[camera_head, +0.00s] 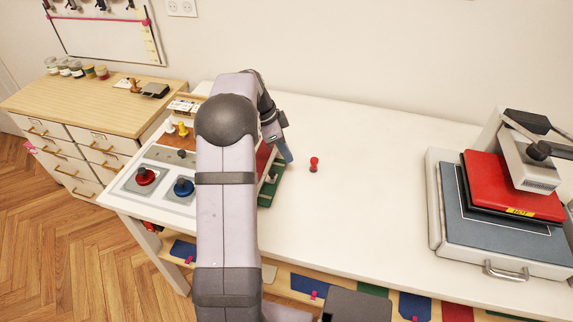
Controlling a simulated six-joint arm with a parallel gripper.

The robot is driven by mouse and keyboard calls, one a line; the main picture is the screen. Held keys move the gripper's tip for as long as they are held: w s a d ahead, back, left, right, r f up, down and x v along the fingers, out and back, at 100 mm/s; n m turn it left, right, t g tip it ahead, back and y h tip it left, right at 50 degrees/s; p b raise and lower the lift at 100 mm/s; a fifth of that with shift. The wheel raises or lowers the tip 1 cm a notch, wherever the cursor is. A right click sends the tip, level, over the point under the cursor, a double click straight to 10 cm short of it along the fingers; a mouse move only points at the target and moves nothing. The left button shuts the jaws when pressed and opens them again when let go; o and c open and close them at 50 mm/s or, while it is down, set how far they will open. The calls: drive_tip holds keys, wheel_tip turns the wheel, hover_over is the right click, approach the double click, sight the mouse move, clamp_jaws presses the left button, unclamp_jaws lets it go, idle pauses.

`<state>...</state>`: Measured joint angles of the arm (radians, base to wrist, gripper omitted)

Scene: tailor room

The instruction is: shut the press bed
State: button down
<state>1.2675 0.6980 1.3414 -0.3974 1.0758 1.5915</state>
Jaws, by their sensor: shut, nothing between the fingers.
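The press (530,160) stands at the right end of the white table, with a red upper plate (490,176). Its bed (480,238) is a blue-grey pad in a light frame, and it sticks out toward the front from under the red plate. A metal handle (506,272) is on the bed's front edge. My gripper (289,158) is far to the left of the press, above the table, pointing down. It is shut and empty. My arm hides part of the table's left side.
A small red stamp-like object (314,165) stands on the table right of my gripper. A green-edged item (273,186) lies partly behind my arm. A panel with red (145,176) and blue (183,187) knobs is at left. The table between stamp and press is clear.

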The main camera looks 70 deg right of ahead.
drive_tip(key=b+v, duration=0.1)
drive_tip(key=v, duration=0.4)
drive_tip(key=shift+w+a+r, duration=0.1)
drive_tip(key=shift+w+r, duration=0.05)
drive_tip(key=shift+r, duration=0.2)
drive_tip(key=c, duration=1.8)
unclamp_jaws()
drive_tip(key=shift+r, duration=0.15)
drive_tip(key=shift+o, duration=0.9)
drive_tip(key=s+r+m+p, duration=0.1)
drive_tip(key=s+r, duration=0.2)
drive_tip(key=s, duration=0.2)
drive_tip(key=shift+s+d+r+p, duration=0.35)
drive_tip(key=shift+s+d, duration=0.05)
drive_tip(key=shift+d, duration=0.05)
drive_tip(key=s+a+m+p, duration=0.1)
drive_tip(key=s+a, duration=0.1)
drive_tip(key=s, duration=0.1)
drive_tip(key=m+t+h+p, duration=0.1)
drive_tip(key=m+t, duration=0.6)
drive_tip(key=m, duration=0.5)
approach(272, 172)
drive_tip(key=shift+p+x, duration=0.6)
drive_tip(key=shift+x, duration=3.1)
